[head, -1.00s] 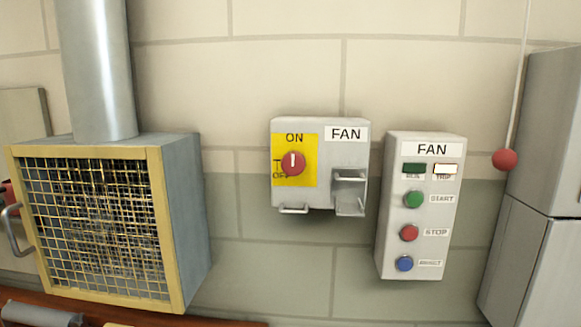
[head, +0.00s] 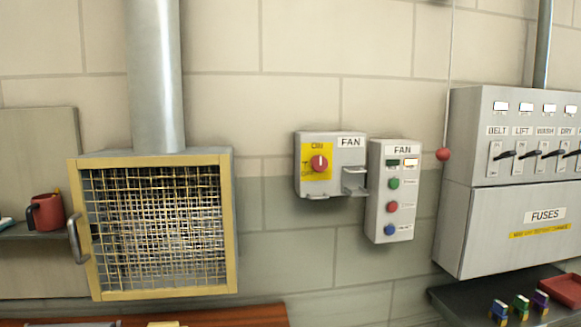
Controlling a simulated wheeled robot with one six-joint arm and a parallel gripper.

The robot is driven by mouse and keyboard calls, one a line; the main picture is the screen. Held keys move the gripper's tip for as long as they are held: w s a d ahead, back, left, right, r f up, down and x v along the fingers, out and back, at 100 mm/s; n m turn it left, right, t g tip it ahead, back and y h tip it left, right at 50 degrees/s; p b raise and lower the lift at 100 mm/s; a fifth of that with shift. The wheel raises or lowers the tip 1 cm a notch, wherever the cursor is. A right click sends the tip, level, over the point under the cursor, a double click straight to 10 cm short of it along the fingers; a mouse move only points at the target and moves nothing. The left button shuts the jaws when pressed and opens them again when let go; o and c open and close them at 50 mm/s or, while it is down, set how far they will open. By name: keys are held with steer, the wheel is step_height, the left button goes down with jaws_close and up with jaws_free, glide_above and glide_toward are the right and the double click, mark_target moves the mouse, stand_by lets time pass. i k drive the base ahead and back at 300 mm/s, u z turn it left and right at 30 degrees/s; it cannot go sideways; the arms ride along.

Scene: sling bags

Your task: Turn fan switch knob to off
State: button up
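The fan switch is a grey wall box (head: 316,181) with a FAN label and a yellow plate (head: 314,150) in the middle of the head view. Its round red knob (head: 319,163) sits on the plate, with a white mark that looks upright, toward the ON lettering above it. OFF lettering at the lower left of the knob is small and partly covered by it. My gripper is not in the head view.
Right of the switch is a FAN button box (head: 376,220) with green, red and blue buttons. A red ball (head: 443,154) hangs on a cord before the grey fuse cabinet (head: 490,235). A yellow-framed mesh fan box (head: 232,270) protrudes at left. A red mug (head: 48,211) stands on a shelf.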

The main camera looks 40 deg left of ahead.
mark_target(320, 163)
steer(key=u, duration=1.1)
steer(key=i, duration=0.1)
steer(key=u, duration=0.1)
